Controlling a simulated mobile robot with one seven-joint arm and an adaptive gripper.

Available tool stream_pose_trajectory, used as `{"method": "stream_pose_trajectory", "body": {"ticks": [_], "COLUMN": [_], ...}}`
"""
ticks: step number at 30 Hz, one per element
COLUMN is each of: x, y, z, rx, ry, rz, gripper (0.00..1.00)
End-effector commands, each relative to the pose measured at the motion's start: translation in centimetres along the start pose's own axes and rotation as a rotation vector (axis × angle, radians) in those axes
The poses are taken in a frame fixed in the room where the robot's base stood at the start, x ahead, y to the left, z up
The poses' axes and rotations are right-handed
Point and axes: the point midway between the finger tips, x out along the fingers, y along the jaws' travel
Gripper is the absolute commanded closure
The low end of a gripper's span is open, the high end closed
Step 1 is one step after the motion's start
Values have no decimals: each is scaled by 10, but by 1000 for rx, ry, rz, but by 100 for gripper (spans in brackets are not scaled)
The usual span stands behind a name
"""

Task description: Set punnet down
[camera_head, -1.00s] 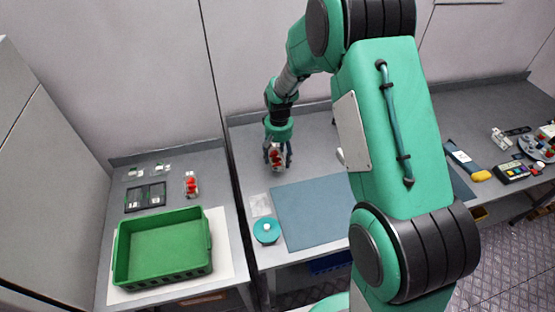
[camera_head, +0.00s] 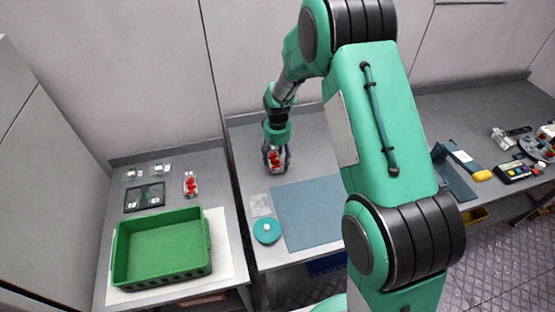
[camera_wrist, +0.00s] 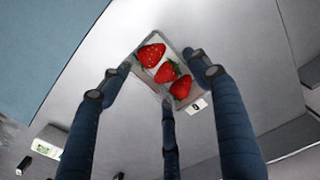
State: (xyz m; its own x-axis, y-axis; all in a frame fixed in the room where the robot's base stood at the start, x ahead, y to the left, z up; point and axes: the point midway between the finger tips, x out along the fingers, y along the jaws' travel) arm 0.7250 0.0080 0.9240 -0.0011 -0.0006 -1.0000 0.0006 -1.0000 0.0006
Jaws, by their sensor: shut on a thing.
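A clear punnet (camera_head: 275,167) with several red strawberries is in my gripper (camera_head: 276,158), over the left part of the middle grey table (camera_head: 310,148). In the wrist view the punnet (camera_wrist: 190,98) sits between the dark fingers of my gripper (camera_wrist: 165,85), which are closed around its sides. The grey tabletop lies behind it. I cannot tell whether its base touches the table.
A blue-grey mat (camera_head: 308,212) lies right of and in front of the punnet. A teal round object (camera_head: 267,230) and a clear square item (camera_head: 259,205) lie at the mat's left. A green crate (camera_head: 205,243) and another strawberry punnet (camera_head: 190,184) are on the left table.

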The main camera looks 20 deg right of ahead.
Motion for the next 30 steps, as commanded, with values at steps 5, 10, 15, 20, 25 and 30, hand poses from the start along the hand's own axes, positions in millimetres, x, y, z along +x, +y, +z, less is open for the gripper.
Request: {"method": "stream_pose_trajectory", "body": {"ticks": [5, 10, 15, 20, 25, 30], "x": [1, 1, 4, 4, 3, -1], "y": [0, 0, 0, 0, 0, 0], "z": [-1, 0, 0, 0, 0, 0], "rx": [0, 0, 0, 0, 0, 0], "ry": [2, 1, 1, 1, 1, 1], "rz": [0, 0, 0, 0, 0, 0], "gripper": [66, 66, 28, 19, 19, 19]}}
